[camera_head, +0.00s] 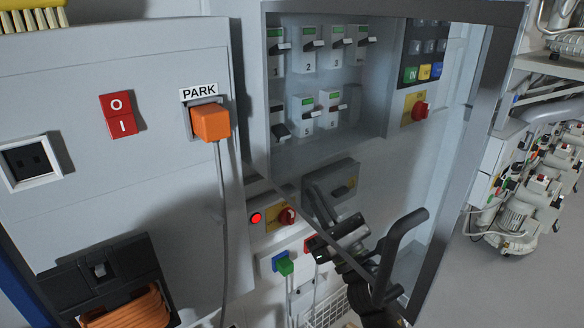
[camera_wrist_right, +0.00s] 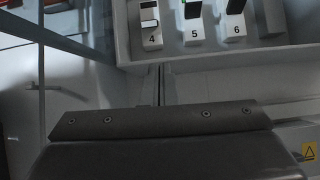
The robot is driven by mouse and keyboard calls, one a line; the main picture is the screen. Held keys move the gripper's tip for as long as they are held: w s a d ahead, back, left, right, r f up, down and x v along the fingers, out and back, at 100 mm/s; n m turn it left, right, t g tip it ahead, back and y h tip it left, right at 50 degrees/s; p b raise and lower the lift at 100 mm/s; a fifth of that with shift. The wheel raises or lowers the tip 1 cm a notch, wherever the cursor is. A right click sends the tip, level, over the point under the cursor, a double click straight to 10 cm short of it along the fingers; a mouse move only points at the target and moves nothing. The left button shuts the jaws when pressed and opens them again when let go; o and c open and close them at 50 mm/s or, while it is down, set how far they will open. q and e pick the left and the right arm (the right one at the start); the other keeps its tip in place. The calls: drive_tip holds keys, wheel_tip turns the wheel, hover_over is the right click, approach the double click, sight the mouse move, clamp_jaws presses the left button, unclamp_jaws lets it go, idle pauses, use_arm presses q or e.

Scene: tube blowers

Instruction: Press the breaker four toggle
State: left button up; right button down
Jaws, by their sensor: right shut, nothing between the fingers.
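The breaker four toggle (camera_head: 281,129) is at the left end of the lower breaker row in the head view. It looks dark and tilted lower than its neighbours. In the right wrist view, breaker 4 (camera_wrist_right: 150,20) is at the top, left of breakers 5 (camera_wrist_right: 194,20) and 6 (camera_wrist_right: 235,18). Its lever looks different from theirs, and its upper end is cut off. My right gripper (camera_head: 318,196) is shut and empty, below the breaker row and apart from it. In the right wrist view, its dark housing fills the bottom. My left gripper is not in view.
A framed clear door with a black handle (camera_head: 404,236) stands in front of the cabinet's right side.

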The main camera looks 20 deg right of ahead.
drive_tip(key=shift+s+a+r+n+y, duration=0.1)
drive_tip(key=shift+s+r+n+y, duration=0.1)
drive_tip(key=shift+r+n+y, duration=0.15)
drive_tip(key=shift+r, duration=0.1)
drive_tip(key=p+x, duration=0.4)
drive_tip(key=x, duration=0.4)
drive_tip(key=shift+w+a+r, duration=0.1)
drive_tip(key=shift+w+r, duration=0.15)
drive_tip(key=shift+w, duration=0.05)
drive_tip(key=shift+w+a+r, duration=0.15)
drive_tip(key=shift+w+r, duration=0.1)
drive_tip(key=shift+w, duration=0.2)
